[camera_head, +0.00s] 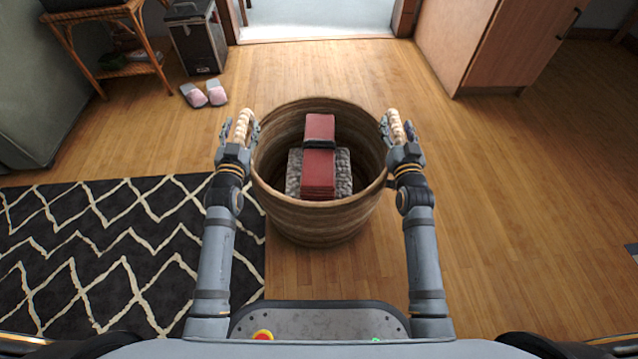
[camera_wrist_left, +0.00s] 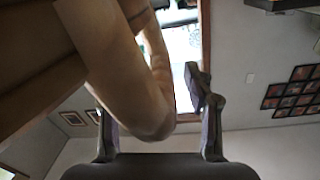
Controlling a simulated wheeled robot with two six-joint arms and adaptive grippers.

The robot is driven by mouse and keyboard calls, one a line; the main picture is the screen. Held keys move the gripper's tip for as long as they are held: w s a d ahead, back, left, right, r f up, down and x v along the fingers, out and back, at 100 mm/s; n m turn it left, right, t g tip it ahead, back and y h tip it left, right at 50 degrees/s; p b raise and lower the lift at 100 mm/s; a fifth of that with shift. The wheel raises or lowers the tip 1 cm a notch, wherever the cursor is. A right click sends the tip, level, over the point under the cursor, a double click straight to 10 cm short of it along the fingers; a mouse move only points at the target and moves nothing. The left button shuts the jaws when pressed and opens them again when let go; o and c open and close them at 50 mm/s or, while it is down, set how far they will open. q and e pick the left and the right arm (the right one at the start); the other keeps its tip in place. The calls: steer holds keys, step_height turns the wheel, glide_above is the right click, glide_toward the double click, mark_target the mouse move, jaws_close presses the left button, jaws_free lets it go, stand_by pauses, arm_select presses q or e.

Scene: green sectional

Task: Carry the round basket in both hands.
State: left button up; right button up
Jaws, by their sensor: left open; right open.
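The round brown basket (camera_head: 318,222) stands on the wooden floor in front of me, with a pale looped handle on each side. My left gripper (camera_head: 240,132) is open at the basket's left handle (camera_head: 243,122). In the left wrist view, that handle (camera_wrist_left: 152,105) passes between the spread fingers of the left gripper (camera_wrist_left: 158,118). My right gripper (camera_head: 399,132) is open at the right handle (camera_head: 397,121). Contact between fingers and handles cannot be told. Inside the basket lie a red folded item (camera_head: 318,165) with a dark band and a grey textured item (camera_head: 343,175).
A black and cream zigzag rug (camera_head: 120,255) lies to the left, reaching beside the basket. Pink slippers (camera_head: 204,94), a black box-like unit (camera_head: 197,45) and a wicker table (camera_head: 103,50) are at back left. A wooden cabinet (camera_head: 490,45) stands at back right. The floor (camera_head: 510,200) to the right is clear.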

arm_select(q)
steer(key=shift+w, duration=0.15)
arm_select(e)
steer(key=shift+w, duration=0.15)
arm_select(q)
steer(key=shift+c, duration=0.2)
arm_select(e)
steer(key=shift+c, duration=0.2)
arm_select(q)
jaws_close()
arm_select(e)
jaws_close()
arm_select(q)
steer(key=shift+r, duration=0.4)
arm_select(e)
steer(key=shift+r, duration=0.35)
